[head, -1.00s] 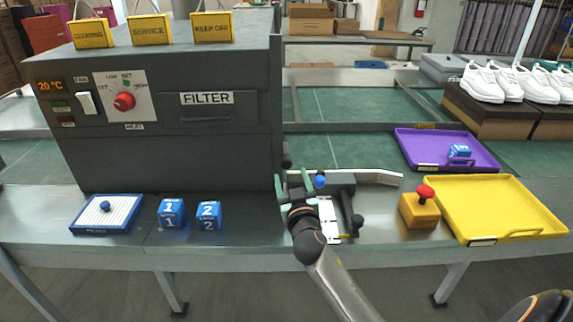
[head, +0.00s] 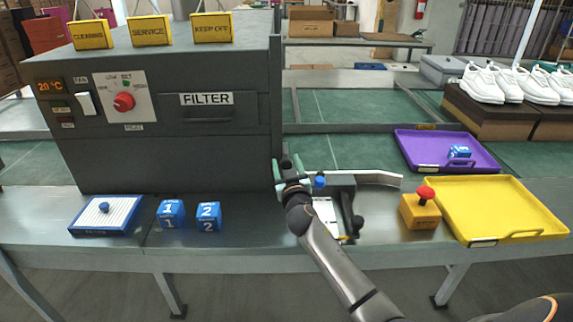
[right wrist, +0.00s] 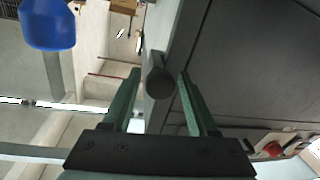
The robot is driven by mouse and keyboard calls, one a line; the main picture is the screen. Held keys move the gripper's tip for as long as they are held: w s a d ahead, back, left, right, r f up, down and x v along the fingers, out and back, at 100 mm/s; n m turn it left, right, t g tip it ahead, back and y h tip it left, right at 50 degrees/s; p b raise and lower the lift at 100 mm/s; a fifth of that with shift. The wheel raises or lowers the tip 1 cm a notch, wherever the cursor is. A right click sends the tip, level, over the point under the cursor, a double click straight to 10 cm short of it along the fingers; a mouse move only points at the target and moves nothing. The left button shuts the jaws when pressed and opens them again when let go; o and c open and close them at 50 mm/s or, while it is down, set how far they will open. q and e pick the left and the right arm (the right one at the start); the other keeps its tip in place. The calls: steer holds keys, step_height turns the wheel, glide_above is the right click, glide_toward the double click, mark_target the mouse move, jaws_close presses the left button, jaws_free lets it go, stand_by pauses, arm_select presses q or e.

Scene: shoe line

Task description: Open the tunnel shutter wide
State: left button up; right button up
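The tunnel (head: 165,125) is a big dark grey box with a FILTER panel on the left of the bench. A dark round knob (right wrist: 157,80) shows in the right wrist view beside the tunnel's dark wall (right wrist: 245,60); in the head view it is mostly hidden by my gripper at the tunnel's right edge. My right gripper (head: 289,170) is there, with green fingers apart. In the right wrist view, the knob lies between the open fingers (right wrist: 158,95), with a gap on each side. How far the shutter is open cannot be seen. My left gripper is not in view.
A fixture with a blue knob (head: 320,181) stands close right of my gripper. Farther right are a yellow box with a red button (head: 421,212), a yellow tray (head: 546,228) and a purple tray (head: 413,149). Two blue numbered cubes (head: 171,214) stand left on the bench.

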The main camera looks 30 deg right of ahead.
jaws_close()
stand_by(1.1)
